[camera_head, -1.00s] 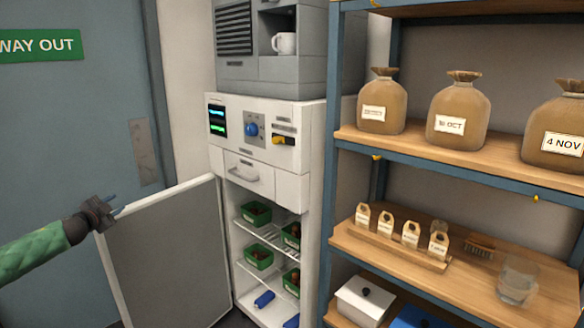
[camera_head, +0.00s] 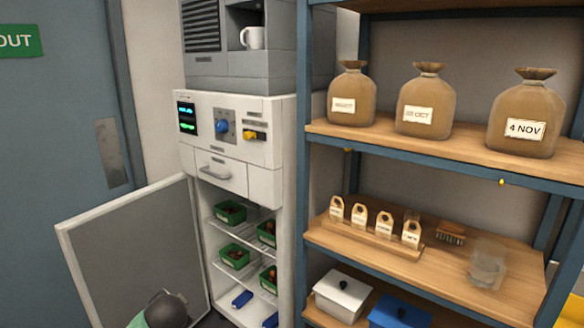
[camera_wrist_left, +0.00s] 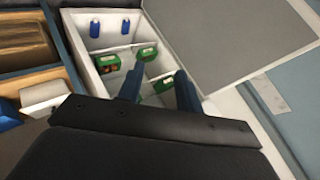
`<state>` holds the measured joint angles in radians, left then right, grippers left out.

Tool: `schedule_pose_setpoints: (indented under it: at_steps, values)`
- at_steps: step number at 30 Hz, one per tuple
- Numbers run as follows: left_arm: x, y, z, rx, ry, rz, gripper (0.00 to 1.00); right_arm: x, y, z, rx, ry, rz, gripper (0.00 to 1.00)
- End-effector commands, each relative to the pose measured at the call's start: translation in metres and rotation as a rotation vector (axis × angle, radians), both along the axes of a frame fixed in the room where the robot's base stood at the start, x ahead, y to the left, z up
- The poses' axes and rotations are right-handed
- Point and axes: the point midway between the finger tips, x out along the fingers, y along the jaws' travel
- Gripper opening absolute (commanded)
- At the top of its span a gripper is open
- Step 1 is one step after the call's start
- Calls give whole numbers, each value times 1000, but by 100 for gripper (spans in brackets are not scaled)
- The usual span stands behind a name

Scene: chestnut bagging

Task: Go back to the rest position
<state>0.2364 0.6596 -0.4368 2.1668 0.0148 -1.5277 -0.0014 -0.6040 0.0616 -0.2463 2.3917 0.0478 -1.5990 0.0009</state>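My left gripper (camera_wrist_left: 158,88) shows in the left wrist view with its two blue fingers apart and nothing between them. The white cabinet with its open compartment and green boxes (camera_wrist_left: 146,52) lies beyond the fingers. In the head view only a dark, rounded part of my left arm and a bit of green sleeve show at the bottom left, in front of the open cabinet door (camera_head: 130,240). The fingers cannot be made out there. My right gripper is not in view.
The cabinet (camera_head: 232,130) holds green boxes (camera_head: 234,256) of chestnuts and blue items (camera_head: 242,299) on its racks. A shelf unit (camera_head: 430,145) on the right carries brown sacks (camera_head: 430,102), tagged wooden pieces (camera_head: 360,220), a glass (camera_head: 487,268) and a white box (camera_head: 342,295).

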Motion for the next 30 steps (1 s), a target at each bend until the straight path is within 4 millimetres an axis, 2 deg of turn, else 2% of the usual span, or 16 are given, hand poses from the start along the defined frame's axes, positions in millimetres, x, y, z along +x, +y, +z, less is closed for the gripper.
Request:
schedule_pose_setpoints:
  at_steps: [1, 3, 12, 20, 30]
  values:
    - [-20, -17, -13, -43, 29, 1, 35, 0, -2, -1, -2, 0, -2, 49]
    - [-44, -36, -25, -95, 62, 6, 35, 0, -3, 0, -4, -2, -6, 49]
    - [-136, -100, -66, -321, 152, 18, 35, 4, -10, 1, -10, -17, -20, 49]
    - [-210, -132, -106, -482, 241, 77, 35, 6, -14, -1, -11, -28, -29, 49]
    - [-310, -164, -180, -623, 430, 202, 35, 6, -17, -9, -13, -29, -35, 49]
